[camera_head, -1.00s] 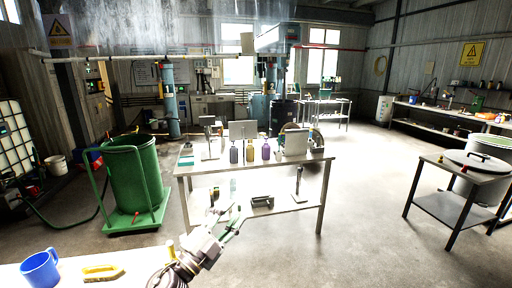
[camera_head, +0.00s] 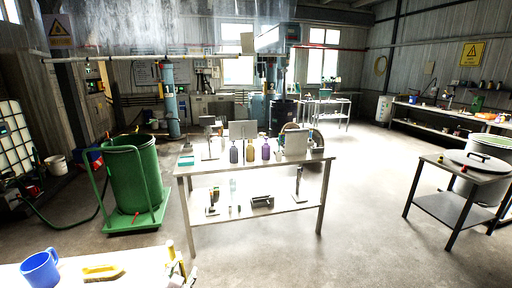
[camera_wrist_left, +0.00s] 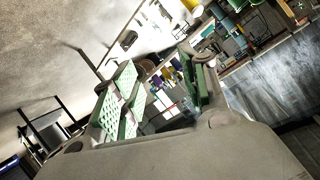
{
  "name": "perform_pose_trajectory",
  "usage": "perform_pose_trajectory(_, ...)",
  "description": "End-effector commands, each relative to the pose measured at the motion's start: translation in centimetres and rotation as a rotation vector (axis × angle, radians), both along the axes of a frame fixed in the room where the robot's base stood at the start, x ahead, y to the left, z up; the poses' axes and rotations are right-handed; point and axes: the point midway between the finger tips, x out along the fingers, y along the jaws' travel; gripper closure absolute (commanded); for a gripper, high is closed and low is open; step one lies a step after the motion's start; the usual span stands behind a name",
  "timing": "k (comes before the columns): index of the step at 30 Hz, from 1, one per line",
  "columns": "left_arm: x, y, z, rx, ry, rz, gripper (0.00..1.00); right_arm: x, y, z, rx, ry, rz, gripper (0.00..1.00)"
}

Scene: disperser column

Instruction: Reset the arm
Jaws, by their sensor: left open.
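My left gripper (camera_wrist_left: 158,80) is open in the left wrist view, its two green-padded fingers apart with nothing between them. The rest of the left arm is out of the head view. My right gripper is in neither view.
The near table (camera_head: 140,262) holds a blue mug (camera_head: 40,270) and a yellow-handled tool (camera_head: 102,272). A steel workbench (camera_head: 262,216) with several bottles stands ahead. A green drum trolley (camera_head: 132,180) is left; a side table (camera_head: 447,207) is right. Floor between is clear.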

Motion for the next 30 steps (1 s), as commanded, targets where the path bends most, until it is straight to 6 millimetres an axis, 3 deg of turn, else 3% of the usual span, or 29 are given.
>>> perform_pose_trajectory(6,-5.1,1.0,-5.1,-0.09,0.254,0.074,0.56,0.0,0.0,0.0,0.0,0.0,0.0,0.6)
perform_pose_trajectory(13,-11.0,1.0,-9.1,-0.167,0.506,0.117,0.56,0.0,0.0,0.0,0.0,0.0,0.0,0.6)
perform_pose_trajectory(21,-15.5,0.6,-11.0,-0.219,0.68,0.128,0.56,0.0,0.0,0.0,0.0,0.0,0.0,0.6)
perform_pose_trajectory(30,-19.2,0.2,-12.1,-0.259,0.812,0.13,0.56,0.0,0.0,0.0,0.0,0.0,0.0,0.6)
